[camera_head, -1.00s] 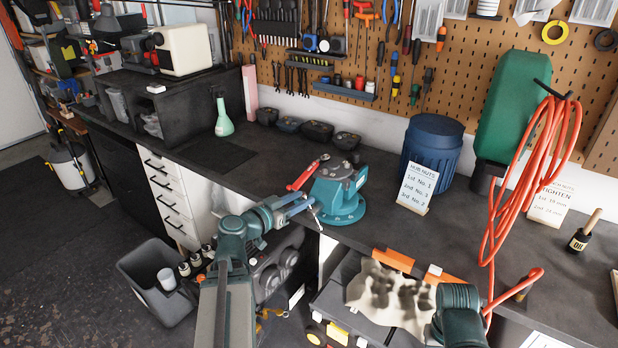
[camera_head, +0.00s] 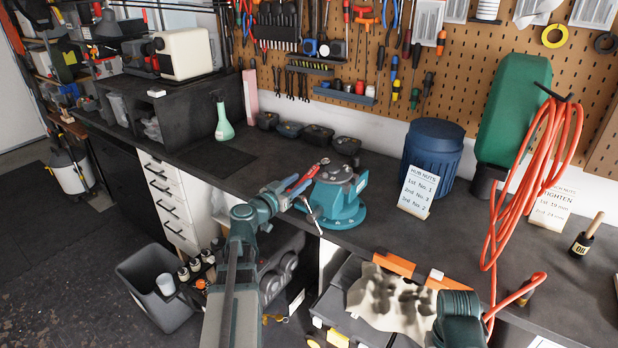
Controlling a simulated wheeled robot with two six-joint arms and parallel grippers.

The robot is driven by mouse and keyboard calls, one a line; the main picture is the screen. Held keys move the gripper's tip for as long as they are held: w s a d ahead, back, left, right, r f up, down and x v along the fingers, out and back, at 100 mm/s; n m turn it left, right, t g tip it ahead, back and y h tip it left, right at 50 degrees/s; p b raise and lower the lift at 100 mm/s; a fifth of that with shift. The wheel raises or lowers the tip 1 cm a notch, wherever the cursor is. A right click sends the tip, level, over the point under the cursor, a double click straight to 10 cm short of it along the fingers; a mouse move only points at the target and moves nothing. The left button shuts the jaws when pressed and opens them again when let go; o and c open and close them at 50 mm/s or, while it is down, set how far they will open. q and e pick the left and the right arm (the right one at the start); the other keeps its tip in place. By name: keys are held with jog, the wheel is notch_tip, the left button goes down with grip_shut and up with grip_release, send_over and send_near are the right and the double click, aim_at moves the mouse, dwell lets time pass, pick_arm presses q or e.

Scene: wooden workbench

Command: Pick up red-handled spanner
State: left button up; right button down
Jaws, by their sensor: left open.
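The red-handled spanner (camera_head: 308,177) lies beside the teal bench vise (camera_head: 338,197), its red handle pointing down and left and its metal end near the vise jaws. My left gripper (camera_head: 296,186) comes in from the lower left. Its blue fingers are open and at the lower end of the red handle, partly hiding it. Whether they touch the handle I cannot tell. Of my right arm only a dark green link (camera_head: 460,318) shows at the bottom; its gripper is out of view.
A sign card (camera_head: 418,190) and a blue bin (camera_head: 432,155) stand right of the vise. An orange hose (camera_head: 510,190) hangs at the right. The bench left of the vise is mostly clear.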

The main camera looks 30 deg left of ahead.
aim_at(309, 173)
pick_arm(q)
jog(key=shift+w+f, duration=0.15)
jog(key=shift+w, duration=1.2)
jog(key=shift+w+f, duration=0.1)
jog(key=shift+w, duration=1.25)
jog(key=shift+d, duration=0.1)
grip_shut()
